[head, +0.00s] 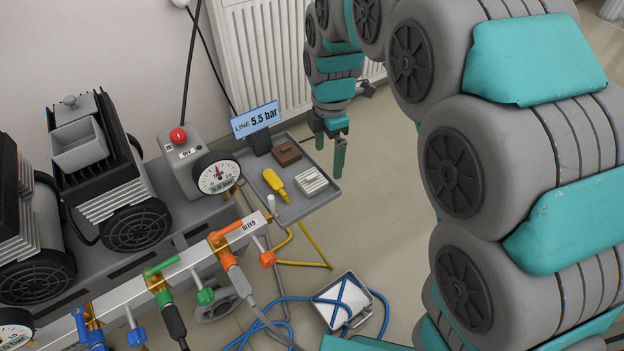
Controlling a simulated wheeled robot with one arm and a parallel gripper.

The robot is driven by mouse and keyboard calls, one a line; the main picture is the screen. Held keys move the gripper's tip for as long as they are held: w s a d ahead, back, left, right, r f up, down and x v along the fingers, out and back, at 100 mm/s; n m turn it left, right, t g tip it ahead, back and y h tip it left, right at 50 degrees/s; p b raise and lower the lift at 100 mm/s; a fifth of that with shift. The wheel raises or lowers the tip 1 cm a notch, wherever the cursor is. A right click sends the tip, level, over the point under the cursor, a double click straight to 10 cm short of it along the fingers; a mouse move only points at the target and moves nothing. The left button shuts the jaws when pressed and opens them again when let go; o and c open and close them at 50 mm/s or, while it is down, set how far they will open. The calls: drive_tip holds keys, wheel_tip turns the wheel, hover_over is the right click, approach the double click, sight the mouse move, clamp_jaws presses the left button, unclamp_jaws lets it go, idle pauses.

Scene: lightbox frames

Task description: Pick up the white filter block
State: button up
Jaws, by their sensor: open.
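The white filter block (311,182) is a small ribbed white block. It lies on a grey tray (313,206) at the right end of the compressor bench, near the tray's right edge. My gripper (330,160) hangs with its teal fingers pointing down, in the picture just above and to the right of the block. The fingers are apart and nothing shows between them. I cannot tell the exact height or depth of the fingers relative to the tray edge.
On the tray, a brown block (286,153) and a yellow tool (277,184) lie close to the white block. A manifold (195,257) with hoses is in front. Open floor lies right.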

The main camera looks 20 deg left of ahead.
sight(312, 176)
drive_tip(key=a, duration=0.1)
drive_tip(key=a+n, duration=0.1)
drive_tip(key=w+a+f+n, duration=0.1)
drive_tip(key=shift+a, duration=0.1)
drive_tip(key=shift+a+f, duration=0.2)
drive_tip(key=shift+f, duration=0.1)
drive_tip(key=f, duration=0.5)
drive_tip(key=s+f, duration=0.1)
drive_tip(key=f, duration=0.1)
drive_tip(key=shift+f+p, duration=0.25)
drive_tip(key=shift+p, duration=0.05)
drive_tip(key=c, duration=1.3)
drive_tip(key=shift+o, duration=0.2)
drive_tip(key=shift+r, duration=0.1)
